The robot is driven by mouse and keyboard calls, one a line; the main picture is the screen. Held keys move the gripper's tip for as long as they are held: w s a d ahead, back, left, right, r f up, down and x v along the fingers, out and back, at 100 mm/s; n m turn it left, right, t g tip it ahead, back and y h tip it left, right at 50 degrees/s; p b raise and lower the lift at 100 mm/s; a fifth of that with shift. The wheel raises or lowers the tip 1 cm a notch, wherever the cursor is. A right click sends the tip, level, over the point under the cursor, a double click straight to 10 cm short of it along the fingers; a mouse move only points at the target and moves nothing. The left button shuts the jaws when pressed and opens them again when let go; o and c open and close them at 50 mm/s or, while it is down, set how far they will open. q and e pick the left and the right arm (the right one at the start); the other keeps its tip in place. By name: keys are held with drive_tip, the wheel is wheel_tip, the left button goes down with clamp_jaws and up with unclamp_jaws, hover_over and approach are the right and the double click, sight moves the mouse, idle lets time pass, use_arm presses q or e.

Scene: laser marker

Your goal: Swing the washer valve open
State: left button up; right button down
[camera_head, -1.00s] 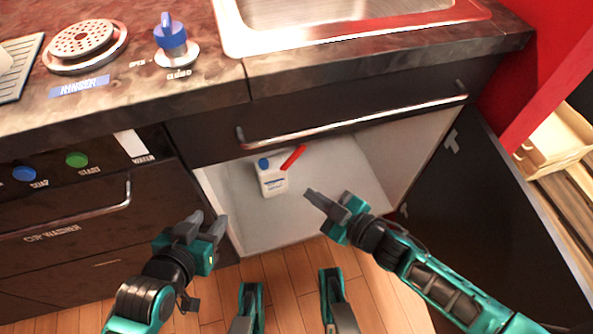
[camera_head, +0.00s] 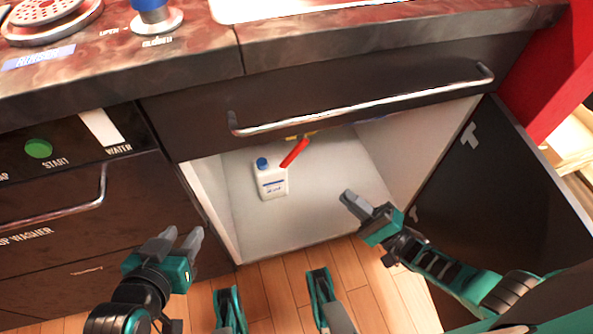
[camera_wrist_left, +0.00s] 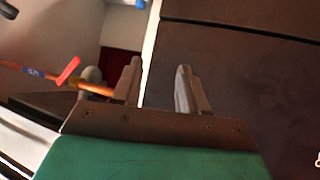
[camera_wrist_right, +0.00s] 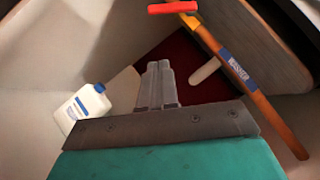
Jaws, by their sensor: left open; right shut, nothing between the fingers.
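The valve's red handle (camera_head: 295,152) shows inside the open cabinet under the counter, just below the drawer front. Its orange pipe, mostly hidden by the drawer front in the head view, carries a blue label in the right wrist view (camera_wrist_right: 240,80). The red handle also shows at the top there (camera_wrist_right: 173,8) and in the left wrist view (camera_wrist_left: 68,70). My right gripper (camera_head: 348,196) is shut and empty, in front of the cabinet opening, right of and lower in the picture than the handle. My left gripper (camera_head: 182,238) is open and empty, left of the opening.
A white bottle with a blue cap (camera_head: 270,180) stands on the cabinet floor beside the handle. A drawer with a metal bar handle (camera_head: 360,105) overhangs the opening. The open cabinet door (camera_head: 490,175) stands at the right. The cup washer front (camera_head: 70,220) is at the left.

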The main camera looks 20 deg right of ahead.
sight(293, 152)
use_arm(q)
drive_tip(key=shift+s+a+r+p, duration=0.15)
drive_tip(key=shift+a+r+p, duration=0.25)
drive_tip(key=shift+p, duration=0.65)
use_arm(e)
drive_tip(key=w+a+r+m, duration=0.1)
drive_tip(key=w+a+r, duration=0.5)
drive_tip(key=a, duration=0.3)
drive_tip(key=shift+w+r, duration=0.15)
drive_tip(key=shift+w, duration=0.1)
